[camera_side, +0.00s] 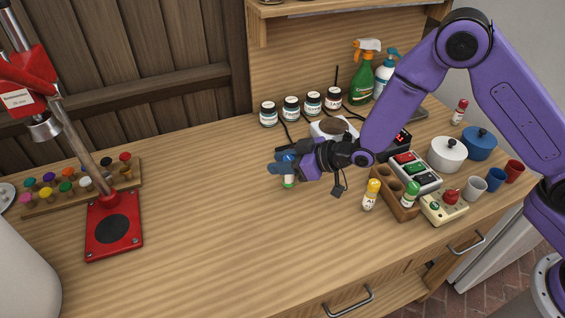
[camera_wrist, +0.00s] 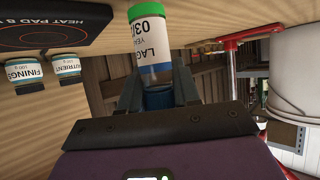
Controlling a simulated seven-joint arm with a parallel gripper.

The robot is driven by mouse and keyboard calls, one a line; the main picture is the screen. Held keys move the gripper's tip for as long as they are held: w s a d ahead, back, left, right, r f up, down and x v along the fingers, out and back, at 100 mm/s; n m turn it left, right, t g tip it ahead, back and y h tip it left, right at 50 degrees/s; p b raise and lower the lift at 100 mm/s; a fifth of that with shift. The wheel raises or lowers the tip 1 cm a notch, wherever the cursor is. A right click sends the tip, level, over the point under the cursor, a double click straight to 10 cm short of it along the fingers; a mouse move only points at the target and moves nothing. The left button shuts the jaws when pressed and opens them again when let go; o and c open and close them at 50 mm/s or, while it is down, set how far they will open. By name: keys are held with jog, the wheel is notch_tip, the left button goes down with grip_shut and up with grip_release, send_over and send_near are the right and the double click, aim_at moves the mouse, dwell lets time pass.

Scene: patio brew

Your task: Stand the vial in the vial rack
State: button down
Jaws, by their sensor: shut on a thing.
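My gripper (camera_side: 284,164) is shut on a vial (camera_side: 288,182) and holds it above the middle of the table. The vial's green cap points down toward the table, so it is held upside down. In the wrist view the vial (camera_wrist: 152,45) shows its green cap, a white printed label and clear glass between the fingers (camera_wrist: 158,95). The wooden vial rack (camera_side: 405,209) is to the right of my gripper, with empty holes and a green-capped vial (camera_side: 410,194) at its front end. A yellow-capped vial (camera_side: 371,195) stands at the rack's left side.
A control box (camera_side: 443,208) and a block of coloured switches (camera_side: 413,172) sit right of the rack. Pots (camera_side: 447,154), cups (camera_side: 475,188) and a red-capped vial (camera_side: 459,112) are farther right. Jars (camera_side: 291,108) line the back. The table's left-centre is clear, before a red stand (camera_side: 130,235).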

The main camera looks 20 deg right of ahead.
jog(key=shift+f, duration=0.3)
jog(key=c, duration=0.8)
grip_release()
jog(key=shift+r, duration=0.1)
jog(key=s+d+r, duration=0.3)
jog(key=r, duration=0.6)
jog(key=shift+r, duration=0.2)
jog(key=shift+s+d, duration=0.1)
jog(key=shift+s, duration=0.05)
